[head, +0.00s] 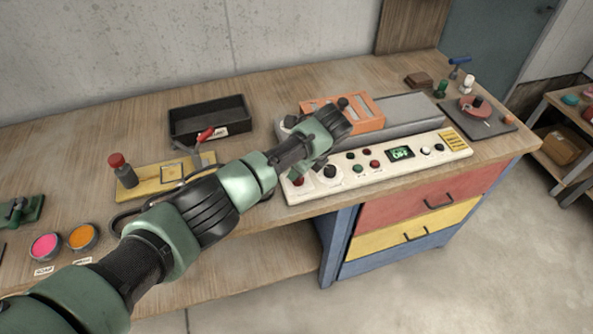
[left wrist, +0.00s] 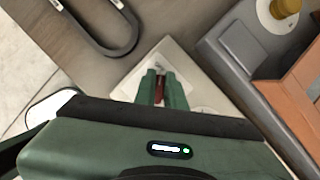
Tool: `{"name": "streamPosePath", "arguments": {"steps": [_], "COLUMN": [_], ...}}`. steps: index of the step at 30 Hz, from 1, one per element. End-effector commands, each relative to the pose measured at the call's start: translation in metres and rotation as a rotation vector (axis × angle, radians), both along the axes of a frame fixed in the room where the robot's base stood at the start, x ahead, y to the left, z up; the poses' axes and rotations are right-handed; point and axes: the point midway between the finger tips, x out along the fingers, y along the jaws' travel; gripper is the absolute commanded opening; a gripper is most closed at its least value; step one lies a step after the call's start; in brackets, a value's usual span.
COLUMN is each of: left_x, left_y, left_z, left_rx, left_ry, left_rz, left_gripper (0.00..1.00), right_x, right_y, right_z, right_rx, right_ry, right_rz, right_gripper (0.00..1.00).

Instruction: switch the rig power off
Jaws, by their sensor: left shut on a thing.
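The rig's long white control panel (head: 440,151) lies along the front of the bench. It has dark knobs, red and green buttons and a small display (head: 401,154) with green characters, which seem to read OFF. My left gripper (head: 318,164) points down at the panel's left end. In the left wrist view, my green fingers (left wrist: 160,92) are shut on a small red switch part (left wrist: 158,90) above the white panel corner (left wrist: 165,58). My fingers and hand hide most of it. My right gripper is not in view.
A grey rig body (head: 405,112) with an orange frame (head: 360,112) stands behind the panel. A black tray (head: 210,113), a yellow board (head: 148,184) and pink (head: 45,247) and orange (head: 82,236) pots are to the left. A turntable plate (head: 495,125) is at the right.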

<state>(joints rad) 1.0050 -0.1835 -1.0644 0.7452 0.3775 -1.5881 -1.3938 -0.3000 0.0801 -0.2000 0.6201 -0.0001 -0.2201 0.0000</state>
Motion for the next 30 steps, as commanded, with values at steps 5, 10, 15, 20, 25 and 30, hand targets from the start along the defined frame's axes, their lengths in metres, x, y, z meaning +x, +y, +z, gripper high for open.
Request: {"name": "streamPosePath", "arguments": {"steps": [5,10,15,20,25,30], "left_x": [0.002,0.001,0.001,0.0,-0.005,-0.012], "left_y": [0.001,0.001,0.0,-0.001,-0.01,-0.019], "left_z": [0.002,0.002,0.001,0.005,0.028,0.054], "left_rx": [0.001,0.001,0.001,0.0,-0.003,-0.002], "left_ry": [-0.006,-0.004,-0.002,-0.002,-0.005,-0.006], "left_rz": [0.002,0.001,0.001,-0.001,-0.001,0.0], "left_gripper": [0.0,0.33,0.33,0.33,0.33,0.33], "right_x": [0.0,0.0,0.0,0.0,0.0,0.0], "right_y": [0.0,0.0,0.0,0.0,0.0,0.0], "right_z": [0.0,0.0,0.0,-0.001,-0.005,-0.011], "right_rx": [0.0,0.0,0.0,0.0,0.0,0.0], "right_ry": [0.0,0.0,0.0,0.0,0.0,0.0], "right_rz": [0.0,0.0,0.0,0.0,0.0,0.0], "right_gripper": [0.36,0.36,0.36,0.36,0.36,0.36]}}
